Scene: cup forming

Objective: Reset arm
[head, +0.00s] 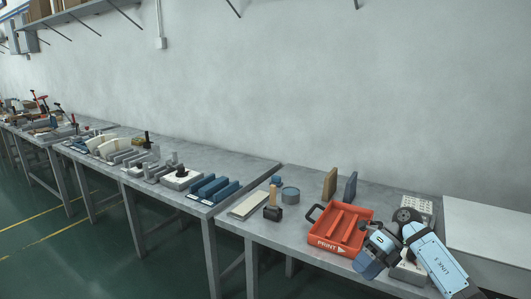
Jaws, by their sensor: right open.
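My right arm comes in from the lower right, and its gripper (374,252) is over the right edge of an orange-red tray (326,242) marked PRINT. The gripper is open, and I see nothing held in it. The arm and gripper hide part of the tray's right side and some of the table beyond. I cannot tell whether the gripper touches the tray. My left gripper is not in view.
Blue blocks (213,188) are on the adjoining table. A white surface (490,230) is at right.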

